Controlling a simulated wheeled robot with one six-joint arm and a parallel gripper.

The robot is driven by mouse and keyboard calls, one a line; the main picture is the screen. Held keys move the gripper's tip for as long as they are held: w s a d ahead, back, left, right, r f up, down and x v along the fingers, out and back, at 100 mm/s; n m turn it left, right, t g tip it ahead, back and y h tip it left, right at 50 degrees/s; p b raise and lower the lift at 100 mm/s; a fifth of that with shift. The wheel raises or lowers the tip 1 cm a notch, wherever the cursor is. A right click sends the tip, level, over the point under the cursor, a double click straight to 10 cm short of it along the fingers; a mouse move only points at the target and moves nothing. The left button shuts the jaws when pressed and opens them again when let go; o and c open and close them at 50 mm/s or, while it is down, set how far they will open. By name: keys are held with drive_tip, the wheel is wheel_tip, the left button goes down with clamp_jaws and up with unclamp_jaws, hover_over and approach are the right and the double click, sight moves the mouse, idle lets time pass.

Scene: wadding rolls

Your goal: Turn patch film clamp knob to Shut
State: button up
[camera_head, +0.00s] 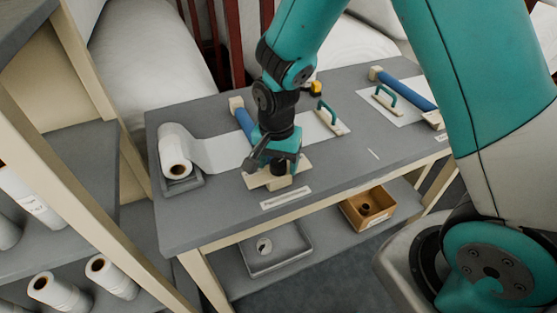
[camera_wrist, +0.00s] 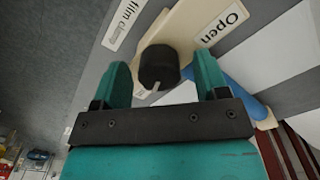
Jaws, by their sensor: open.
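The clamp knob (camera_wrist: 159,68) is black and round with a pale pointer mark, and stands on a cream block (camera_wrist: 190,28). In the wrist view it lies between the two teal fingers of my gripper (camera_wrist: 162,84), with gaps visible on both sides. No "Shut" label shows. In the head view my gripper (camera_head: 277,165) is over the cream clamp block (camera_head: 256,181), and the knob (camera_head: 278,167) is partly hidden by it.
A white film roll (camera_head: 178,150) sits in a grey tray (camera_head: 184,187) at the table's left, its sheet running under my gripper. A blue roller (camera_head: 243,121) and a teal-handled clamp (camera_head: 327,115) are near. A box (camera_head: 366,221) and tray (camera_head: 290,257) lie on the lower shelf.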

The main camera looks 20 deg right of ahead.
sight(277, 163)
wheel_tip(277, 163, up, 18)
drive_tip(key=b, duration=0.1)
drive_tip(key=shift+w+a+f, duration=0.15)
drive_tip(key=shift+f, duration=0.1)
idle(0.5)
drive_tip(key=s+a+r+n+y, duration=0.1)
drive_tip(key=s+a+n+y, duration=0.1)
drive_tip(key=s+n, duration=0.5)
drive_tip(key=s+a+r+n+y, duration=0.1)
drive_tip(key=s+a+n+y, duration=0.1)
drive_tip(key=s+n, duration=0.6)
drive_tip(key=s, duration=0.4)
drive_tip(key=shift+n, duration=0.3)
